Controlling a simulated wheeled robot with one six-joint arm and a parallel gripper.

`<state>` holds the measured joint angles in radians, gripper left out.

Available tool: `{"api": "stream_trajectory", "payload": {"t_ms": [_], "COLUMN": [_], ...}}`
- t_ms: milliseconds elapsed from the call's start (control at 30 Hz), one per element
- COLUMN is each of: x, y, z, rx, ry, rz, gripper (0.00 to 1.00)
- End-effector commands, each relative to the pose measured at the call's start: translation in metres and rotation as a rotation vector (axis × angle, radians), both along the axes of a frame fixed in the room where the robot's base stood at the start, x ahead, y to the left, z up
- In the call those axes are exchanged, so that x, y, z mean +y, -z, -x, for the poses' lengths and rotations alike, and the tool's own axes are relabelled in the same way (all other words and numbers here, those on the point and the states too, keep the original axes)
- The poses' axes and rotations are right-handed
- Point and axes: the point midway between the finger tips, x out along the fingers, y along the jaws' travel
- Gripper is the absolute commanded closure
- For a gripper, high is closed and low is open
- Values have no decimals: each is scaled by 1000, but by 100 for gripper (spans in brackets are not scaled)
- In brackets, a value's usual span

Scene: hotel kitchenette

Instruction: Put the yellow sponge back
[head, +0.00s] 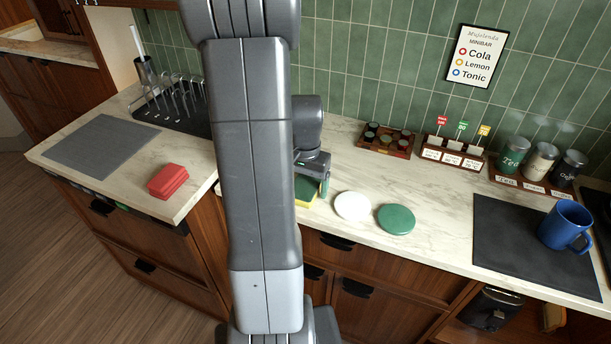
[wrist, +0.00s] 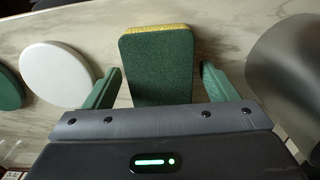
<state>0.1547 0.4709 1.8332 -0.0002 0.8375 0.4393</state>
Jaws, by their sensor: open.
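The yellow sponge (head: 306,190) lies on the marble counter, mostly hidden behind my arm in the head view. In the wrist view the sponge (wrist: 156,68) shows a dark green scouring face with a yellow edge at its far end. My gripper (wrist: 155,85) is open, with one green finger on each side of the sponge. In the head view my gripper (head: 316,178) is partly hidden behind my arm.
A white disc (head: 352,206) and a green disc (head: 396,219) lie right of the sponge. A red sponge-like block (head: 168,181) is on the left counter, near a grey mat (head: 100,146) and a dark rack (head: 180,107). A blue mug (head: 565,226) stands on a dark mat (head: 505,240).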

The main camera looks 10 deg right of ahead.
Motion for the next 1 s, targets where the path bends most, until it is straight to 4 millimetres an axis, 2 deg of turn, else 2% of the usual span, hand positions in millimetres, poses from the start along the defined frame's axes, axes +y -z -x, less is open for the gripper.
{"api": "stream_trajectory", "payload": {"t_ms": [167, 400, 600, 800, 1000], "x": [0, 0, 0, 0, 0], "y": [-21, -74, -108, -121, -122], "z": [-1, -1, -1, 0, 0], "rx": [-5, -7, -4, -1, 0], "ry": [0, 0, 0, 0, 0], "rz": [1, 1, 1, 0, 0], "gripper": [20, 20, 20, 20, 20]}}
